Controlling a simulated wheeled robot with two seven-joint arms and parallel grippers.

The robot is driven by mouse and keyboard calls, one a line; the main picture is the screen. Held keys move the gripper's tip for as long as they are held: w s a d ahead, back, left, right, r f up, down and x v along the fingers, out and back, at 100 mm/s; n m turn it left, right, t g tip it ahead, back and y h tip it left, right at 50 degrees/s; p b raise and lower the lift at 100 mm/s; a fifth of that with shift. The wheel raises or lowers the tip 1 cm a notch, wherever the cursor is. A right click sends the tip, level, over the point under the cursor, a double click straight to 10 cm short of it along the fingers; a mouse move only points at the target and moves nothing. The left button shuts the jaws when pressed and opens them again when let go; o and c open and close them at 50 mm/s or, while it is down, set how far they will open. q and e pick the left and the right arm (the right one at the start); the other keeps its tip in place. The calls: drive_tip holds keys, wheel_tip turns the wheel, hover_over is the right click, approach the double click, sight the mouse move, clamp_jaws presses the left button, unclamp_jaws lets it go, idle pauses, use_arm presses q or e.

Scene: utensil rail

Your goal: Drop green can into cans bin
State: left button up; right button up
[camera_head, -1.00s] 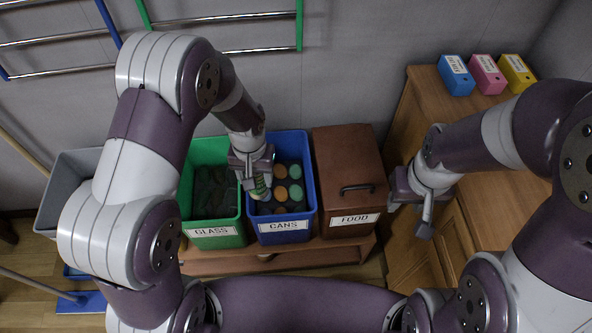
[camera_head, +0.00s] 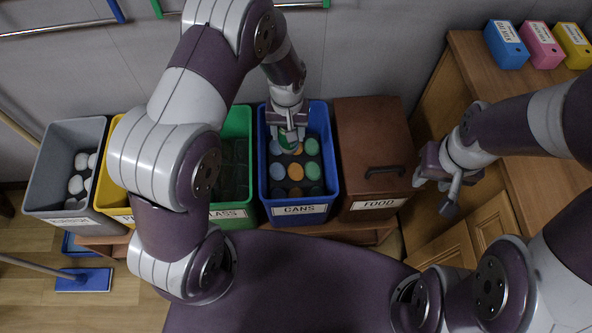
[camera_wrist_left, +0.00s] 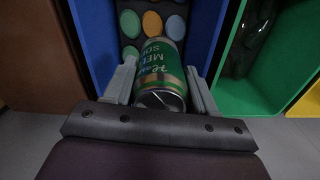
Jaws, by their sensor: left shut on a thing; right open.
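The green can (camera_wrist_left: 161,72) is labelled "MELON SODA" in part and sits between the fingers of my left gripper (camera_wrist_left: 160,88) in the left wrist view. In the head view my left gripper (camera_head: 288,132) is over the back part of the blue bin labelled CANS (camera_head: 298,210), and the green can (camera_head: 287,141) shows only in part under it. Several can tops in blue, orange and green lie inside that bin. My right gripper (camera_head: 446,187) is open and empty, in front of the wooden cabinet and to the right of the FOOD bin.
The brown lidded FOOD bin (camera_head: 372,150) stands right of the cans bin, and the green GLASS bin (camera_head: 238,160) left of it. A yellow bin (camera_head: 117,207) and a grey bin (camera_head: 67,135) stand further left. Coloured boxes (camera_head: 506,45) stand on the cabinet.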

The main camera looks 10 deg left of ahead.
use_arm(q)
drive_tip(key=o, duration=1.1)
wheel_tip(320, 180, up, 13)
drive_tip(key=p, duration=0.2)
drive_tip(key=shift+f+p, duration=0.1)
drive_tip(key=shift+p, duration=0.3)
